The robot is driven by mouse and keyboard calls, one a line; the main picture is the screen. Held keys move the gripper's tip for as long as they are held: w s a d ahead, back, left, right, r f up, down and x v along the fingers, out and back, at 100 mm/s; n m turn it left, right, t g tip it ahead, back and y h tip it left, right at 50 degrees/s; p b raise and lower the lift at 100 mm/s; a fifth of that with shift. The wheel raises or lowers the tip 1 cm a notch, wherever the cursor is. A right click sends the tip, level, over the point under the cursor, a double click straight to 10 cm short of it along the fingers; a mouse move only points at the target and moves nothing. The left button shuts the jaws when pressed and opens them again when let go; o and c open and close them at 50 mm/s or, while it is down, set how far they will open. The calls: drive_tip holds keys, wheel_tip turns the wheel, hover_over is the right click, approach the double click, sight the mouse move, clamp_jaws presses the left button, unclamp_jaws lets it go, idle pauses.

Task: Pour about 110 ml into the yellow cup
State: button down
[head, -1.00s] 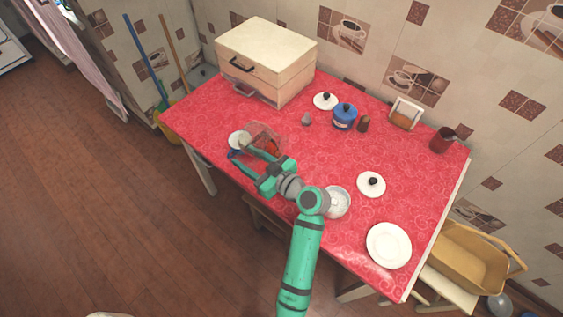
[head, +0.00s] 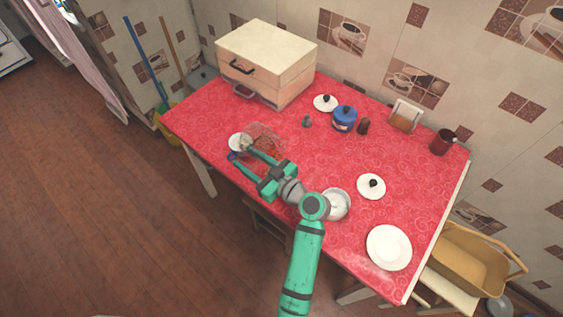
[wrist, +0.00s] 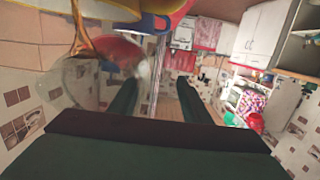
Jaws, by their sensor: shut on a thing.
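My gripper (head: 242,156) is at the left front of the red table. It also shows in the wrist view (wrist: 158,88), with its two dark green fingers apart. A clear glass-like vessel (wrist: 85,80) with reddish and amber liquid is at the fingers, tilted. It also shows faintly in the head view (head: 265,134). An amber streak (wrist: 82,38) rises from it in the wrist view. A rounded yellow and blue thing (wrist: 152,22) is cut off at the top of that view; I cannot tell if it is the yellow cup. No yellow cup shows clearly in the head view.
A white dish (head: 236,140) lies by the fingertips. A cream box (head: 266,62), blue pot (head: 344,118), lids (head: 371,186), metal bowl (head: 337,204), white plate (head: 389,247) and dark red mug (head: 443,141) stand around the red table (head: 310,165). The centre is mostly clear.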

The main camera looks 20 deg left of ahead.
drive_tip(key=shift+r, duration=0.1)
drive_tip(key=shift+w+a+r+g+h, duration=0.2)
drive_tip(key=shift+w+a+h, duration=0.05)
drive_tip(key=shift+a+h, duration=0.3)
drive_tip(key=shift+w+a+r+g+h, duration=0.15)
drive_tip(key=shift+w+a+g+h, duration=0.1)
drive_tip(key=shift+a+h, duration=0.25)
drive_tip(key=shift+f+h, duration=0.3)
drive_tip(key=shift+h, duration=0.15)
drive_tip(key=shift+a+f+g+h, duration=0.1)
drive_tip(key=shift+g+h, duration=0.35)
drive_tip(key=shift+h, duration=0.35)
drive_tip(key=shift+w+h, duration=0.1)
drive_tip(key=shift+h, duration=0.2)
